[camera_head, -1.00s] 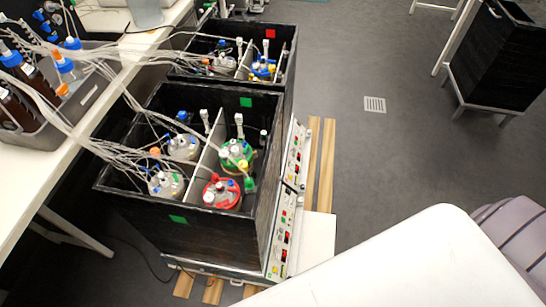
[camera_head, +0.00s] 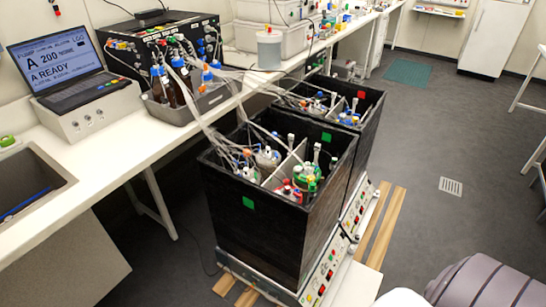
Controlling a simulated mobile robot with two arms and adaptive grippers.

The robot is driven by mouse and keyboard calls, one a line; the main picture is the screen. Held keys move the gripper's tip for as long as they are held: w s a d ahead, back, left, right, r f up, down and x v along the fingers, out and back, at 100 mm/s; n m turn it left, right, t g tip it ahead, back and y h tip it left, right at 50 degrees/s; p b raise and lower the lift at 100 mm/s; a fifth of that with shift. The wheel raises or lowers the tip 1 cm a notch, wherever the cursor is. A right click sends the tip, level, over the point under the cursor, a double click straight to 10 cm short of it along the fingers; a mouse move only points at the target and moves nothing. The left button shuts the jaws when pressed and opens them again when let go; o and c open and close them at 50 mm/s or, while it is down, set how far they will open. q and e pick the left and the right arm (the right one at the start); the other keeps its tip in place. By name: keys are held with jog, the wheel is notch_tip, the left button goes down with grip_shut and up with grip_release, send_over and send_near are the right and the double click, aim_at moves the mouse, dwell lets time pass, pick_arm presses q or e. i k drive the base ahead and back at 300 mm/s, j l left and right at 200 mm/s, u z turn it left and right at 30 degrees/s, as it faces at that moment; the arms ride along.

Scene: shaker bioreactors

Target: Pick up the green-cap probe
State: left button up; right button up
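The near box (camera_head: 250,235) holds several small vessels with tubes and upright white probes. One vessel has a green lid (camera_head: 308,178) and sits in its right part, with a red-lidded vessel (camera_head: 284,192) in front of it. A tall pale probe (camera_head: 316,153) stands up by the green lid. I cannot make out which probe has a green cap; the parts are small and crowded. Neither gripper shows.
The far box (camera_head: 372,108) holds more vessels. Tubes run from the boxes to brown bottles in a grey tray (camera_head: 205,103) on the bench (camera_head: 110,150). A laptop (camera_head: 65,68) stands at left. Control panels line the boxes' right side. The floor at right is largely open.

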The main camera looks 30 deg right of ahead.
aim_at(334, 159)
jog(key=l+u, duration=0.25)
jog(key=l, duration=0.65)
jog(key=l+u, duration=0.3)
jog(key=l, duration=0.6)
